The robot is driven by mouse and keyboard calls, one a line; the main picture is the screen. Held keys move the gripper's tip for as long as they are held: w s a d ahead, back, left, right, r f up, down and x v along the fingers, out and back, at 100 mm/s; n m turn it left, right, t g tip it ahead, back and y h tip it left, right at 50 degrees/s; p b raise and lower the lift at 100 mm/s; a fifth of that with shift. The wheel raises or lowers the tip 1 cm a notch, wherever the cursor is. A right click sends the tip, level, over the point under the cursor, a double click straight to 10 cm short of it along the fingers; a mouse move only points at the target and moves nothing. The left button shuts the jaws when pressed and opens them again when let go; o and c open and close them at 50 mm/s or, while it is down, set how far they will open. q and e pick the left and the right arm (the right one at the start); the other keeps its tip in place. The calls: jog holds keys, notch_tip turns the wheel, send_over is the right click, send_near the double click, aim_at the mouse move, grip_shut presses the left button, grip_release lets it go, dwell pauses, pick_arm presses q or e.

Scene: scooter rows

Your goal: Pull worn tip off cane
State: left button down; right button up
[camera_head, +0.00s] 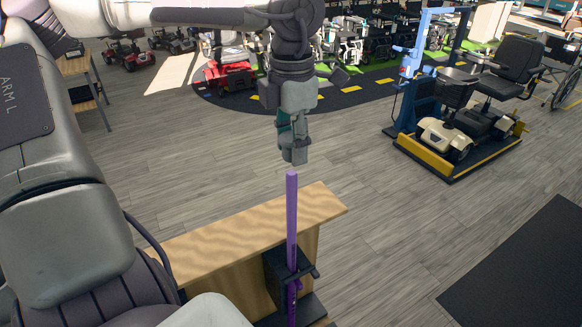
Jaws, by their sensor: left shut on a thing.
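The purple cane (291,215) stands upright in a dark clamp (287,268) at the wooden bench. Its upper end shows bare, with no tip on it. My left gripper (294,152) points down just above that end, with a small gap between them. It is shut on a small grey piece, which looks like the worn tip; the fingers mostly hide it. My right gripper is not in view.
The bench's wooden top (235,232) lies around and left of the cane. A mobility scooter (465,125) stands on a yellow-edged platform at right. A red scooter (230,75) and several others stand behind. A dark mat (525,270) lies at lower right. Grey floor between is clear.

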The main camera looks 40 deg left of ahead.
pick_arm(q)
jog(key=shift+r+p, duration=1.25)
jog(key=shift+r, duration=1)
jog(key=shift+f, duration=0.1)
